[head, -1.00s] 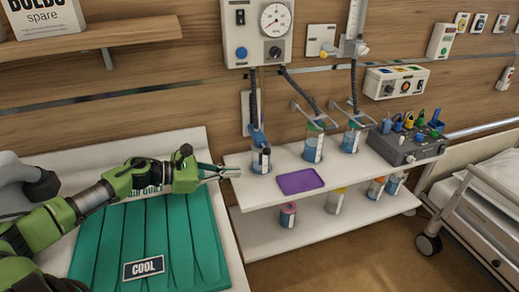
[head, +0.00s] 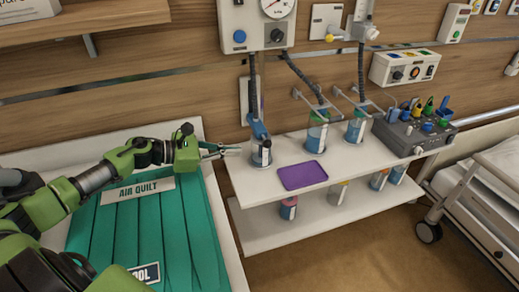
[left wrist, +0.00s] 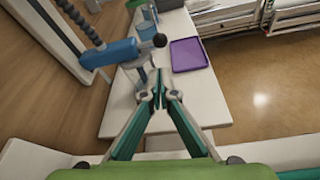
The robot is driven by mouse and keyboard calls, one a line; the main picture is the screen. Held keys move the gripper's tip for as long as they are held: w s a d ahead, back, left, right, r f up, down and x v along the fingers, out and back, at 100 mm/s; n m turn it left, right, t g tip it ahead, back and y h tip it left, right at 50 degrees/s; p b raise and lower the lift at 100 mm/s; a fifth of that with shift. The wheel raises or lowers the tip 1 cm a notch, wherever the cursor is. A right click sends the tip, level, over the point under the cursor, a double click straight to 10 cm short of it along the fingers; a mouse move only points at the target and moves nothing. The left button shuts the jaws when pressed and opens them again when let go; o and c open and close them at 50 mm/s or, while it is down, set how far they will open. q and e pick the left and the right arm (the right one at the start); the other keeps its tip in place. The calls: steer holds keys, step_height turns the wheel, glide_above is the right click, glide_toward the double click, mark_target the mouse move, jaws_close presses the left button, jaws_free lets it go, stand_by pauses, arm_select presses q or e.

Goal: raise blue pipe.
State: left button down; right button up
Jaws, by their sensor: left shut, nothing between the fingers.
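The blue pipe (head: 258,128) is a short blue piece at the lower end of a dark ribbed hose, leaning into a clear canister (head: 261,155) at the left end of the white upper shelf. In the left wrist view the blue pipe (left wrist: 110,52) lies ahead and to the left of my fingers, with a black knob at one end. My left gripper (head: 238,149) is shut and empty, its tips just left of the canister. In the left wrist view the fingertips (left wrist: 159,88) meet short of the pipe, apparently apart from it. My right gripper is not in view.
A purple tray (head: 303,176) lies on the shelf (head: 245,184). Two more canisters with hoses (head: 316,138) stand to the right, beside a grey box with coloured plugs (head: 415,132). Several bottles stand on the lower shelf. A green quilt (head: 150,235) lies under my left arm.

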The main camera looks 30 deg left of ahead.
arm_select(q)
steer(key=p+x, duration=0.2)
steer(key=x, duration=0.7)
steer(key=shift+p, duration=0.3)
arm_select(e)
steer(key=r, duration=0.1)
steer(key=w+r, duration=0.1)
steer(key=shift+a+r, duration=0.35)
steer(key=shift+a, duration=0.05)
arm_select(q)
steer(key=shift+r, duration=0.1)
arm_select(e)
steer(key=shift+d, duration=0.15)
arm_select(q)
step_height(320, 180, up, 12)
steer(key=p, duration=0.3)
steer(key=shift+f, duration=0.2)
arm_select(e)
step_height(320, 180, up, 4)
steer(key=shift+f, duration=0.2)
arm_select(q)
steer(key=shift+r, duration=0.1)
